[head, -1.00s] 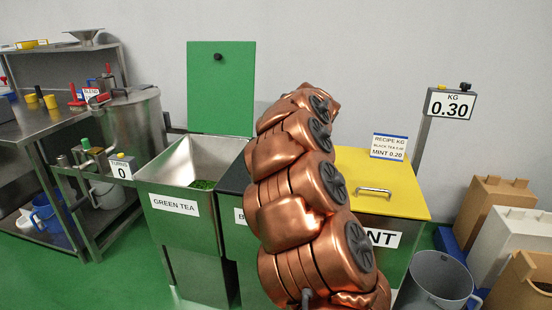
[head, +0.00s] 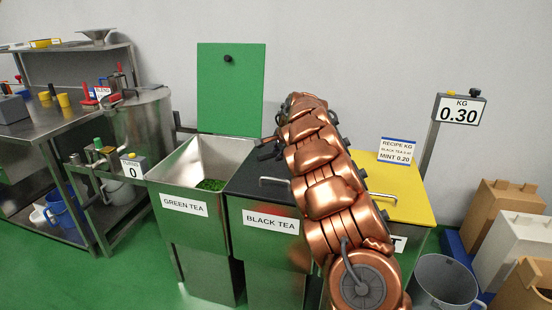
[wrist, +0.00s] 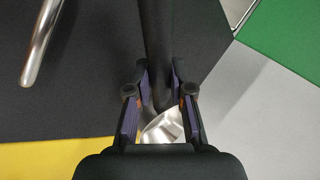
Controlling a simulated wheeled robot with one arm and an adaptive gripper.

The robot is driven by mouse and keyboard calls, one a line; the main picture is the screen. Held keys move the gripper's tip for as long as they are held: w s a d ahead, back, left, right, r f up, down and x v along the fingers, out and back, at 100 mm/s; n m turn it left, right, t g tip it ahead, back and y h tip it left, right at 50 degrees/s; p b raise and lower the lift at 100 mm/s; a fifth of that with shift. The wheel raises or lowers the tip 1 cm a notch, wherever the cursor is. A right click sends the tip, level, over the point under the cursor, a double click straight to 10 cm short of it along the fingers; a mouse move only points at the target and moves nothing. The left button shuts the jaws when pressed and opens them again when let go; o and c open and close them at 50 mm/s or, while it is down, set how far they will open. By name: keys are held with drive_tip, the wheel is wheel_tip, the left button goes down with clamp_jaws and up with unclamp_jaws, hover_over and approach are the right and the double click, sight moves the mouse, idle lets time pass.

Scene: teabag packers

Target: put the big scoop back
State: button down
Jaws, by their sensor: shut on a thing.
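My gripper (wrist: 160,88) is shut on the big scoop in the wrist view. The scoop has a long dark handle (wrist: 156,40) running between the fingers and a shiny metal bowl (wrist: 165,128) at the near end, partly hidden by my gripper. In the head view a dark part of my gripper (head: 267,147) shows left of my copper arm, above the black tea bin's lid (head: 250,180). My arm hides most of the gripper, and I cannot make out the scoop there. No scoop holder can be made out.
The green tea bin (head: 182,226) stands open with its green lid (head: 230,95) raised. The mint bin's yellow lid (head: 410,200) is shut, right of my arm. A grey bucket (head: 440,285) and cartons (head: 498,215) stand at the right. A steel table (head: 60,125) is at the left.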

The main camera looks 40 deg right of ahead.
drive_tip(key=shift+w+d+f, duration=0.1)
drive_tip(key=shift+w+d, duration=0.1)
drive_tip(key=shift+w, duration=0.35)
drive_tip(key=shift+w+d, duration=0.15)
drive_tip(key=shift+w, duration=0.35)
drive_tip(key=shift+f, duration=1.75)
drive_tip(key=c, duration=1)
unclamp_jaws()
drive_tip(key=shift+c, duration=0.2)
drive_tip(key=shift+r, duration=0.1)
drive_tip(key=v, duration=1.2)
drive_tip(key=shift+b, duration=0.4)
